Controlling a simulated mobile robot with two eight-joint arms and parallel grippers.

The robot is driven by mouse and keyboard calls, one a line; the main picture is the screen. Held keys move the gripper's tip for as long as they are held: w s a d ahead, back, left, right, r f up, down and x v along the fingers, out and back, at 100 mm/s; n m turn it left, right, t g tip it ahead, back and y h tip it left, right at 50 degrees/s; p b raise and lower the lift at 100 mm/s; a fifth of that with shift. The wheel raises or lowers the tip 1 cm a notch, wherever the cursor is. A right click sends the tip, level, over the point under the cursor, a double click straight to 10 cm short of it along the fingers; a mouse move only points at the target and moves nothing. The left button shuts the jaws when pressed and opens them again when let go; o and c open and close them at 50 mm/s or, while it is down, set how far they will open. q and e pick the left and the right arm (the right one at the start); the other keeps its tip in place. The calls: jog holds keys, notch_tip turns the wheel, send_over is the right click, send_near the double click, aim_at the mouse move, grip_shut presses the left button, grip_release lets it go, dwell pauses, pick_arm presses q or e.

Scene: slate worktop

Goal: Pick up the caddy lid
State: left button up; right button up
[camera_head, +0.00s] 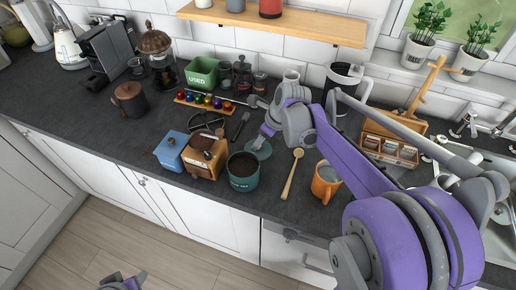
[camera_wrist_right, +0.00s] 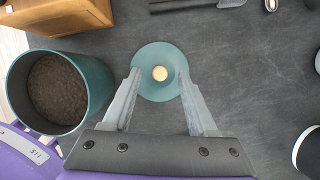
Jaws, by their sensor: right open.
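The caddy lid (camera_wrist_right: 160,51) is a teal disc with a brass knob, lying on the worktop. In the head view the lid (camera_head: 259,151) sits just right of the teal caddy (camera_head: 243,184), which is full of dark grounds. The caddy also shows in the right wrist view (camera_wrist_right: 96,85). My right gripper (camera_wrist_right: 158,76) is open and empty, its fingertips either side of the knob and over the lid's edges; contact cannot be told. In the head view my right gripper (camera_head: 265,137) partly hides the lid. My left gripper (camera_head: 122,282) is only partly visible at the bottom edge.
A wooden grinder (camera_head: 205,157) and a blue box (camera_head: 171,151) stand left of the caddy. Coloured capsules on a rack (camera_head: 206,103) and a green bin (camera_head: 201,75) stand behind.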

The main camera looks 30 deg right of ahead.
jog(key=shift+x, duration=0.85)
grip_shut()
jog(key=shift+r, duration=0.2)
